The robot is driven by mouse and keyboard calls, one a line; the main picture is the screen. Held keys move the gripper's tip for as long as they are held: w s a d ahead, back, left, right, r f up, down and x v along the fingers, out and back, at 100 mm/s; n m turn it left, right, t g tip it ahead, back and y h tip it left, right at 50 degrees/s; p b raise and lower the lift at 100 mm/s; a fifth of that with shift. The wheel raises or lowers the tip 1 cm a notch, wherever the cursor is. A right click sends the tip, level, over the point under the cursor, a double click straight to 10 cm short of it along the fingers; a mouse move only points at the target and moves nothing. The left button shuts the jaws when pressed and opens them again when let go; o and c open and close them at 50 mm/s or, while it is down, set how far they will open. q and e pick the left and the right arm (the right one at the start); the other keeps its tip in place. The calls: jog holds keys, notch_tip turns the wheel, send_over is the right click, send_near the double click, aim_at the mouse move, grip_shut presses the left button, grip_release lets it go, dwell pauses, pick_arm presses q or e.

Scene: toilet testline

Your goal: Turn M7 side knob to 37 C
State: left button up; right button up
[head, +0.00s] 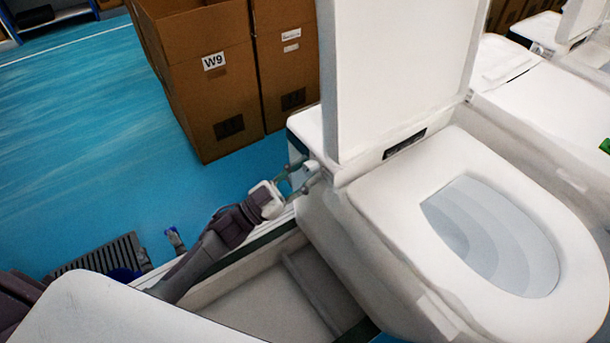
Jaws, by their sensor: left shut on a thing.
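A white toilet (390,230) with its lid (400,70) raised and seat down fills the right half of the head view. A small dark panel (404,143) sits at the seat's hinge. My left gripper (309,174) reaches in from the lower left to the toilet's left side, below the lid. Its fingers are shut on the side knob, which is mostly hidden between them. The knob's markings and the temperature setting cannot be read. My right gripper is not in view.
Cardboard boxes (212,95), one labelled W9, stand on the blue floor behind my left gripper. A second toilet unit (545,105) stands at the right. A pale trough-like tray (250,290) lies below my left forearm. Open floor (80,130) is at the left.

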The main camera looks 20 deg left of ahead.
pick_arm(q)
jog(key=m+g+h+b, duration=0.1)
jog(key=m, duration=0.3)
jog(key=m+g+b, duration=0.1)
jog(key=m+g, duration=0.1)
jog(key=m, duration=0.2)
jog(key=shift+a+h, duration=0.1)
jog(key=shift+h, duration=0.3)
jog(key=m+g, duration=0.2)
jog(key=m, duration=0.2)
jog(key=shift+m+g+b, duration=0.35)
jog(key=shift+m+g, duration=0.45)
jog(key=shift+m, duration=0.9)
jog(key=o, duration=1.1)
jog(key=shift+o, duration=0.2)
jog(key=v, duration=1.2)
